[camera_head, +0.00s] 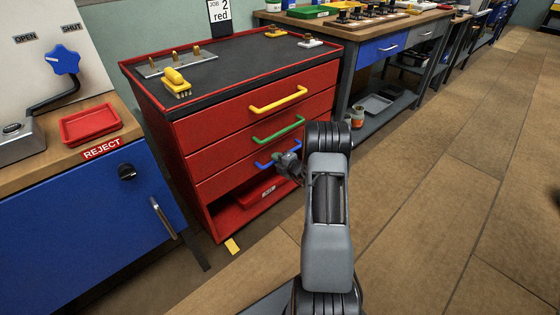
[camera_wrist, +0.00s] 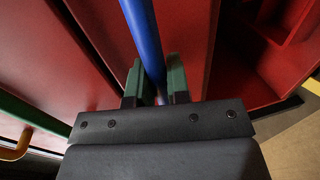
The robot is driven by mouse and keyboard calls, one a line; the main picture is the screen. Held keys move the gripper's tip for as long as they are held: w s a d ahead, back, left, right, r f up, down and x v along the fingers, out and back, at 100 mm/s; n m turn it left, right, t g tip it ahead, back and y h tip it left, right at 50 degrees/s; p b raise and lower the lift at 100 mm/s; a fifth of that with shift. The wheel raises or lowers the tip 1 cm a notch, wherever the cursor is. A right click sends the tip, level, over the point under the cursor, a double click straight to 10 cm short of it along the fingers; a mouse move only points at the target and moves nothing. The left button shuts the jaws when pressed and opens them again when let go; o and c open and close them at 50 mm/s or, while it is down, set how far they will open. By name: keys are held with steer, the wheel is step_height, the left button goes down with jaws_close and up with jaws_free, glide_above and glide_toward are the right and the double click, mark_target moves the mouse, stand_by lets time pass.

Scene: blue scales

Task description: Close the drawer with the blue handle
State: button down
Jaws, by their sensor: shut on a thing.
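The red cabinet (camera_head: 183,127) has stacked drawers with a yellow, a green and a blue handle. The blue handle (camera_head: 264,165) is on the lowest of these, the red drawer (camera_head: 228,180). Its front looks about in line with the fronts above; I cannot tell whether a small gap remains. My gripper (camera_head: 284,162) is at the right part of the blue handle. In the wrist view the blue bar (camera_wrist: 143,35) runs between the green pads of my gripper (camera_wrist: 158,82), which is shut on it.
Below the drawer is an open bay with a red bin (camera_head: 258,192). The green handle (camera_head: 278,130) is just above my gripper. A blue cabinet (camera_head: 85,225) stands at left and a workbench (camera_head: 375,30) at right. The wooden floor (camera_head: 440,190) at right is clear.

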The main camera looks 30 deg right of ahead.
steer(key=shift+w+r, duration=0.1)
steer(key=shift+w, duration=0.1)
steer(key=c, duration=1.4)
jaws_free()
steer(key=shift+w+a, duration=0.1)
steer(key=o, duration=0.3)
steer(key=p+v, duration=0.4)
steer(key=v, duration=1)
